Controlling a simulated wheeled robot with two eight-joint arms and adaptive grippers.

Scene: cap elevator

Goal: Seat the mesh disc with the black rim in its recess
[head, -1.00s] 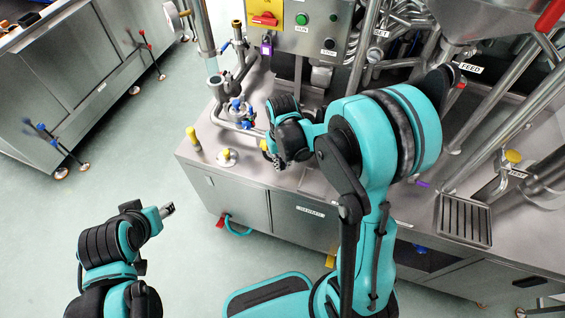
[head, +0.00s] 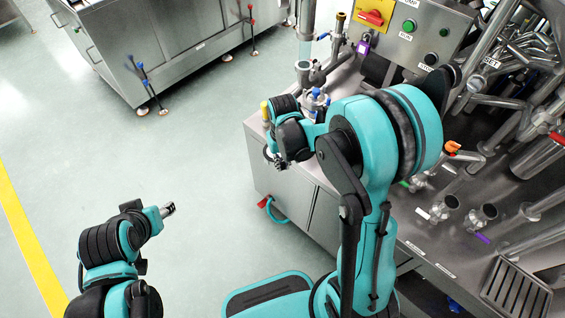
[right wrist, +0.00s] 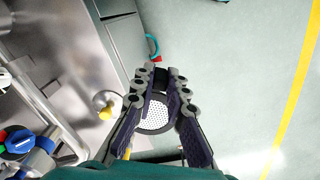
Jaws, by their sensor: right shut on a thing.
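The mesh disc (right wrist: 154,118) shows in the right wrist view as a pale, perforated round plate between the fingers. My right gripper (right wrist: 160,82) is shut on it, and the fingers hide parts of its rim. In the head view my right gripper (head: 276,160) hangs in front of the left end of the steel machine, and the disc is barely visible there. My left gripper (head: 168,209) is over the floor at the lower left, with no object visible in it; its jaw opening is too small to judge. I cannot make out the recess.
The steel machine bench (head: 395,205) fills the right side, with pipes, valves and a control box (head: 415,35). A yellow-topped post (head: 265,111) and blue-knobbed fittings (head: 316,100) stand near the right gripper. A steel cabinet (head: 165,50) stands behind. The floor at left is clear.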

